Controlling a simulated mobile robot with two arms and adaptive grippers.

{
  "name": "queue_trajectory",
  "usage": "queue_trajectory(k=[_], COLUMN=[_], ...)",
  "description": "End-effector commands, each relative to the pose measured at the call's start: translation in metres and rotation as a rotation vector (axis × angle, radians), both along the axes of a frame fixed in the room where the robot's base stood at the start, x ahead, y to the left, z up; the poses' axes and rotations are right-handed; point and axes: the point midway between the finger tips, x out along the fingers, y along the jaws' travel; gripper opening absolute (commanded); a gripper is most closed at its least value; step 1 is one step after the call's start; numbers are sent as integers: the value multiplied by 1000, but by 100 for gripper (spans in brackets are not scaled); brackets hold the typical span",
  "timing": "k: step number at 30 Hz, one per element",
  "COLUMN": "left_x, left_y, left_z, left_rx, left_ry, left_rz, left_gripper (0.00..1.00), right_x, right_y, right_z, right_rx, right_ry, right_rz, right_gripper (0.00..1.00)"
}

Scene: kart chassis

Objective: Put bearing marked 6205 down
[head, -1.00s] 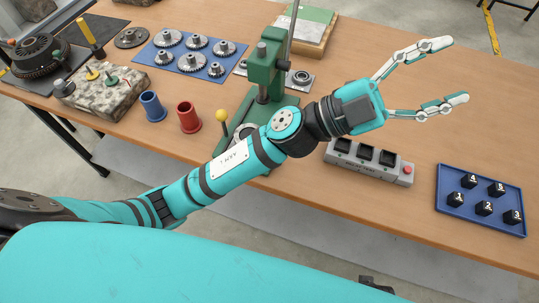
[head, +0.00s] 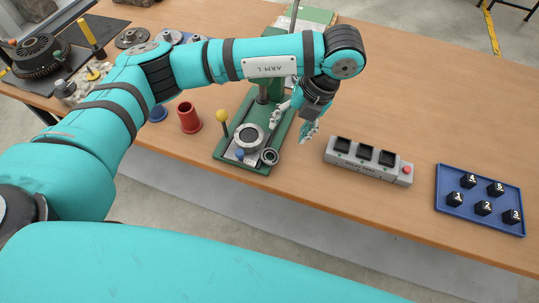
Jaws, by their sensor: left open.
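My left gripper (head: 289,131) points down beside the green press (head: 222,157), its two fingers apart and nothing visible between them. A small metal ring like a bearing (head: 270,157) lies at the right front corner of the press base, just below and left of the fingers and apart from them. A larger metal ring (head: 249,137) sits on the press base. No marking can be read, so I cannot tell whether the small ring is the 6205 bearing. My arm hides the upper part of the press. My right gripper is not in view.
A grey block with three dark sockets (head: 367,158) and a red button stands to the right. A blue tray (head: 447,200) holds several black numbered cubes. A red cup (head: 188,117) stands left of the press. The table at right rear is clear.

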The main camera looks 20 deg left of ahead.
Motion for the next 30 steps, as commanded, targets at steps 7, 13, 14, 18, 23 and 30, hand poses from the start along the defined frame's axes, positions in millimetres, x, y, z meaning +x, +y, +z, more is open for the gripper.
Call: queue_trajectory(k=[7,13,14,18,23,30], left_x=[-4,-5,-5,-4,-3,-3], left_y=[17,26,27,29,35,43], left_z=[-51,-81,-84,-91,-109,-137], left_rx=[-1,-5,-5,-6,-3,-6], left_ry=[7,4,4,3,6,5], left_rz=[0,-2,-3,-3,-1,-3], left_gripper=[56,56,56,56,56,56], right_x=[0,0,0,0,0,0], right_y=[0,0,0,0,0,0], right_z=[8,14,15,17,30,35], right_rx=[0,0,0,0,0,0], right_ry=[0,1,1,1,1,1], right_rz=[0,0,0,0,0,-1], right_gripper=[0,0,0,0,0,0])
